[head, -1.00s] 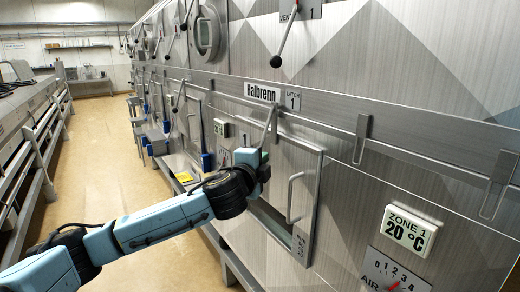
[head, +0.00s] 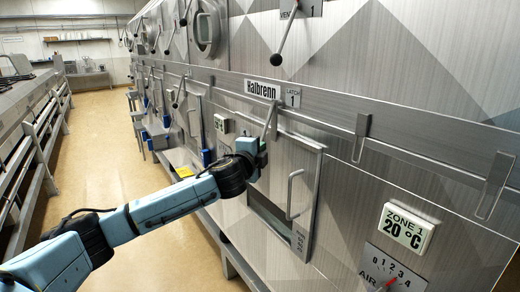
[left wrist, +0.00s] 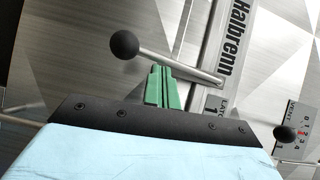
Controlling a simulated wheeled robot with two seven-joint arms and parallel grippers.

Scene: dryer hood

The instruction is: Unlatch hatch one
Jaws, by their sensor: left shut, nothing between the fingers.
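The latch lever (head: 271,117) of hatch one is a grey metal rod below the "Latch 1" plate (head: 292,97). In the left wrist view the lever (left wrist: 187,67) ends in a black ball knob (left wrist: 125,44). The hatch door (head: 308,205) sits below, flush-looking, with a bar handle (head: 290,194). My left gripper (head: 262,146) is at the lower end of the lever. Its green fingers (left wrist: 163,87) are shut and empty, with their tips close to the rod; I cannot tell whether they touch it. The knob is hidden in the head view. My right gripper is out of view.
A "Zone 1" display (head: 405,228) and an air dial (head: 395,268) are on the panel at right. A vent lever (head: 286,35) is above. A ledge (head: 350,130) with brackets runs along the wall. The aisle floor (head: 105,150) at left is clear.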

